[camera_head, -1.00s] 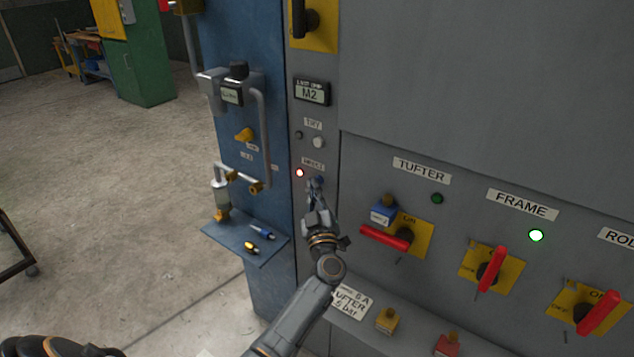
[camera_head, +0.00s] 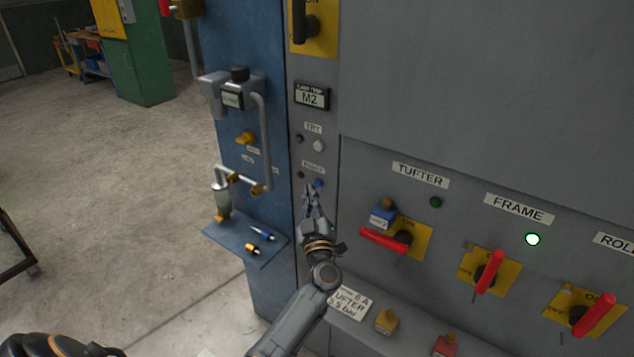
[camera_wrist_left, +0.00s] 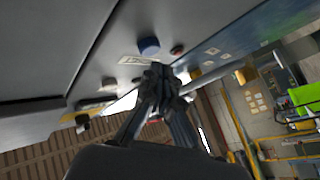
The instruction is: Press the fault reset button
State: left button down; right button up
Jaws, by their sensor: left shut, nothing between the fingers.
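A small round blue button (camera_head: 319,183) sits on the narrow grey panel strip, below a white label (camera_head: 312,168) too blurred to read. A small lamp (camera_head: 300,175) left of the button is dark red and unlit. My left gripper (camera_head: 311,190) is shut and empty, its fingertips just below and in front of the button with a small gap. In the left wrist view the blue button (camera_wrist_left: 149,45) shows clear beyond the closed fingertips (camera_wrist_left: 158,75), with the lamp (camera_wrist_left: 178,50) beside it. My right gripper is not in view.
Above are a white button (camera_head: 318,145) and a display (camera_head: 312,96) reading M2. To the right are red-handled switches (camera_head: 385,241) and a lit green lamp (camera_head: 533,239). A blue shelf (camera_head: 232,243) with small items juts out at left. Open floor lies further left.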

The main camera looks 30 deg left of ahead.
pick_arm(q)
jog(key=s+p, duration=0.1)
jog(key=s, duration=0.1)
jog(key=s+p, duration=0.2)
jog(key=s, duration=0.1)
jog(key=shift+a, duration=0.2)
dwell(0.3)
dwell(0.7)
